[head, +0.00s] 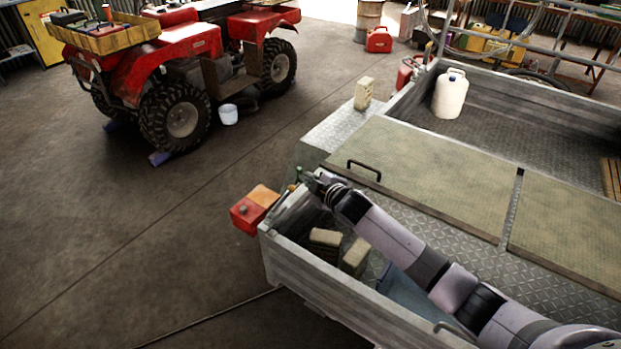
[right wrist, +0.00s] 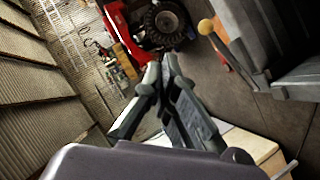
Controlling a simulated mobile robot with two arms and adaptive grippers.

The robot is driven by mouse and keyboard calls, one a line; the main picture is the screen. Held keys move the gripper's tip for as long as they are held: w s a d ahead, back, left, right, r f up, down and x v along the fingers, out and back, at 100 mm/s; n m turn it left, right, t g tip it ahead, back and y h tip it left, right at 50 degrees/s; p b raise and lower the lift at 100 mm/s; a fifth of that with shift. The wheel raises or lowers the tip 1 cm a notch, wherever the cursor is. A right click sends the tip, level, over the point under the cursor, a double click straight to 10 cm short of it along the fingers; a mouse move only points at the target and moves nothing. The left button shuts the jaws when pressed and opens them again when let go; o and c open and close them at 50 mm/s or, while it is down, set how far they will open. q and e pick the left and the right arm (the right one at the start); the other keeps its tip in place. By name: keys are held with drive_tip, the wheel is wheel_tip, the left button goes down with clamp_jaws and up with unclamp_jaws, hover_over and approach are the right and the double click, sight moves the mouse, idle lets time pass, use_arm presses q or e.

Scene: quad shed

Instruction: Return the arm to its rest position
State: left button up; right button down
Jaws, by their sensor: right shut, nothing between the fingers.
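My right arm reaches in from the lower right in the head view, over the front compartment of the grey metal trailer (head: 305,277). Its gripper (head: 308,178) is above the compartment's far left corner, close to a black handle (head: 364,171) on the trailer's lid (head: 420,175). In the right wrist view the fingers of this gripper (right wrist: 166,72) are together, with nothing between them. My left gripper is in neither view.
A red box with an orange top (head: 254,210) is at the trailer's corner, near the gripper. Tan blocks (head: 325,240) lie in the compartment below the arm. A white jug (head: 450,94) stands farther back. A red quad (head: 185,70) is on the floor beyond open concrete.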

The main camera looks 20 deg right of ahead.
idle(0.4)
drive_tip(key=s+a+f+m+g, duration=0.2)
drive_tip(key=s+f, duration=0.2)
drive_tip(key=s, duration=0.4)
drive_tip(key=s+a+f+m+g, duration=0.2)
drive_tip(key=s+a+f, duration=0.15)
drive_tip(key=s, duration=0.45)
drive_tip(key=s+d+m+g+h, duration=0.1)
drive_tip(key=s+d+m+g, duration=0.2)
drive_tip(key=s, duration=1.1)
drive_tip(key=s+d+m+g+h, duration=0.1)
drive_tip(key=s+d+m+g, duration=0.25)
drive_tip(key=s, duration=1.05)
wheel_tip(320, 180, down, 24)
drive_tip(key=s, duration=0.1)
drive_tip(key=s+d+f+g, duration=0.2)
drive_tip(key=s+f, duration=1.5)
drive_tip(key=f, duration=0.1)
drive_tip(key=shift+s+d, duration=0.15)
drive_tip(key=shift+s, duration=0.25)
